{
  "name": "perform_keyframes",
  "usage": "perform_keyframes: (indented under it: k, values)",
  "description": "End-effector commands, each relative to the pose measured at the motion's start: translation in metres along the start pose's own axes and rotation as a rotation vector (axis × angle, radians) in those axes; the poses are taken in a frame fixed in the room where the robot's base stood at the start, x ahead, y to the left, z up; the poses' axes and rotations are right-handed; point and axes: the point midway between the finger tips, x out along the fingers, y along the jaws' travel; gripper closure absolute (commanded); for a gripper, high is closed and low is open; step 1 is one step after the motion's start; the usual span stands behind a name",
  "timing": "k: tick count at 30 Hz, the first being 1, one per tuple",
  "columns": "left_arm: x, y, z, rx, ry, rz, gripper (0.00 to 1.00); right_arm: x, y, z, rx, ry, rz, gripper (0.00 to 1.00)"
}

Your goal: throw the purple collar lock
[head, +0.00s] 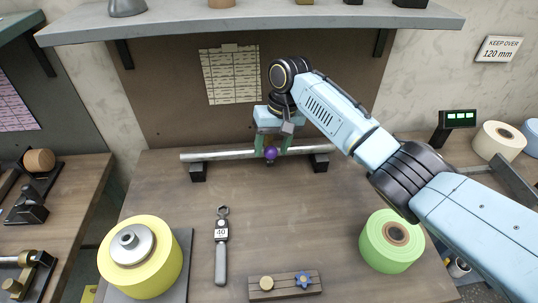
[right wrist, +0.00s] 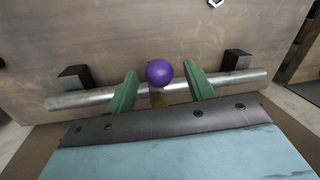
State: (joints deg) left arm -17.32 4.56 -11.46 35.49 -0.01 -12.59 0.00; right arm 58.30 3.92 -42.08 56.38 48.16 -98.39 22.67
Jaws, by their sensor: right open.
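The purple ball-ended collar lock (head: 271,154) is at the metal bar (head: 225,154) near the back of the bench. In the right wrist view the purple ball (right wrist: 159,72) stands out against the bar (right wrist: 80,99), with a small brass-coloured part (right wrist: 158,99) beside it. My right gripper (head: 271,148) is open, with its green fingers on either side of the purple ball. In the right wrist view a gap shows between the ball and each finger of the gripper (right wrist: 160,88). My left gripper is not in view.
The bar rests on two dark blocks (head: 198,172). A yellow roll (head: 112,262) stands front left, and a green roll (head: 376,250) front right. A hanging-scale-like tool (head: 221,262) and a wooden block with knobs (head: 270,290) lie between them. A shelf (head: 200,30) overhangs the back.

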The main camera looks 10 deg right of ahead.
Motion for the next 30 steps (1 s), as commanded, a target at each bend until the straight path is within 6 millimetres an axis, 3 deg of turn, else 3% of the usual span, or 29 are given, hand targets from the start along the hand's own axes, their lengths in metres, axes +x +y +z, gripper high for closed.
perform_keyframes:
  k: [3, 9, 19, 30]
  values:
    - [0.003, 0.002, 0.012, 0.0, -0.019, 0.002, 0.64, 0.021, 0.001, 0.0, 0.001, -0.001, 0.001, 0.47]
    - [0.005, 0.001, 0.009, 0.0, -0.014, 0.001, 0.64, 0.041, 0.0, 0.0, 0.001, -0.001, 0.001, 0.47]
    - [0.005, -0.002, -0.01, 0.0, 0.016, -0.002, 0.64, 0.044, 0.001, 0.0, 0.0, 0.001, 0.001, 0.47]
    - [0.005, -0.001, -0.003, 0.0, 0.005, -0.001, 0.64, 0.043, 0.001, 0.0, 0.001, 0.002, 0.001, 0.95]
